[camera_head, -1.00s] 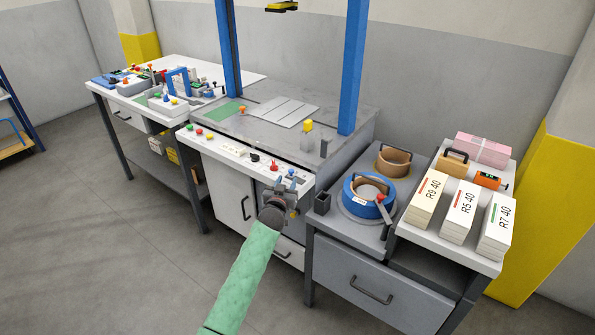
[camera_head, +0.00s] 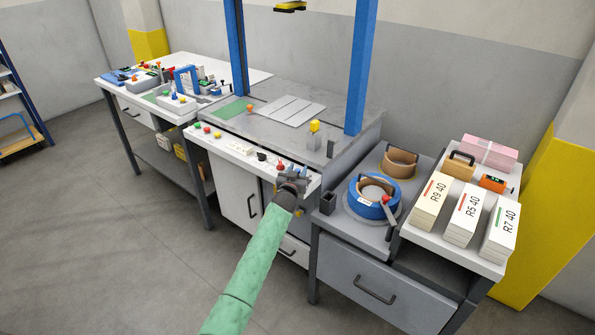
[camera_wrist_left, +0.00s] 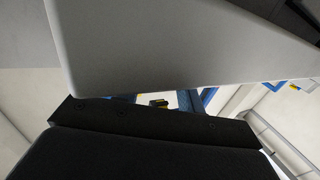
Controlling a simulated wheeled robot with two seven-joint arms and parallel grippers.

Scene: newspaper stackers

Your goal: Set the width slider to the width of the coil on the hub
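A blue coil (camera_head: 367,204) lies flat on the round grey hub (camera_head: 350,211) on the right-hand bench, with a small label on its side and a red-tipped lever beside it. My left gripper (camera_head: 295,179) is over the right end of the white control panel (camera_head: 229,144), covering some controls there. I cannot tell whether its fingers touch anything or how far apart they are. The panel carries red, yellow, green and black knobs; I cannot make out which control is the width slider. In the left wrist view a pale grey surface (camera_wrist_left: 170,50) fills the top, close to the lens.
A brown coil (camera_head: 399,164) stands behind the blue one. Paper stacks marked R9 40 (camera_head: 430,200), R5 40 (camera_head: 466,215) and R7 40 (camera_head: 500,228) sit at right. Blue posts (camera_head: 359,75) rise from the grey bench.

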